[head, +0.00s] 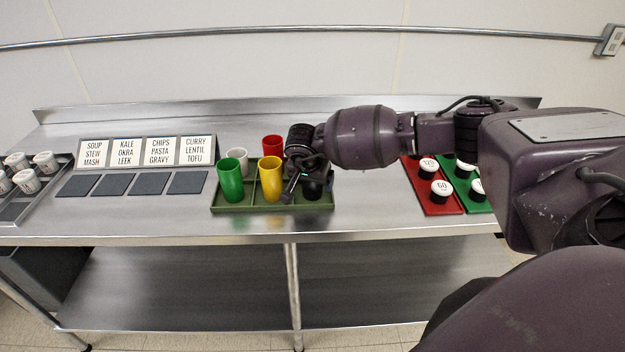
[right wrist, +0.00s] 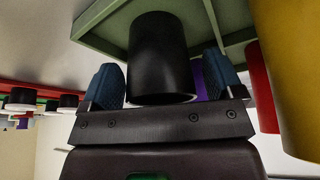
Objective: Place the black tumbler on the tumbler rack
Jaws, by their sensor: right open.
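The black tumbler (head: 313,190) stands in the front right compartment of the olive-green tumbler rack (head: 248,209). In the right wrist view, the tumbler (right wrist: 160,60) sits between two blue-padded fingers, against the rack (right wrist: 95,32). My right gripper (head: 306,183) is open around the tumbler; small gaps seem to show beside it. The gripper also shows in the right wrist view (right wrist: 160,86). The gripper hides part of the tumbler in the head view. My left gripper is not in view.
Label cards (head: 145,151) stand left. Red (head: 440,201) and green trays with white-lidded jars are right. Bare steel lies between.

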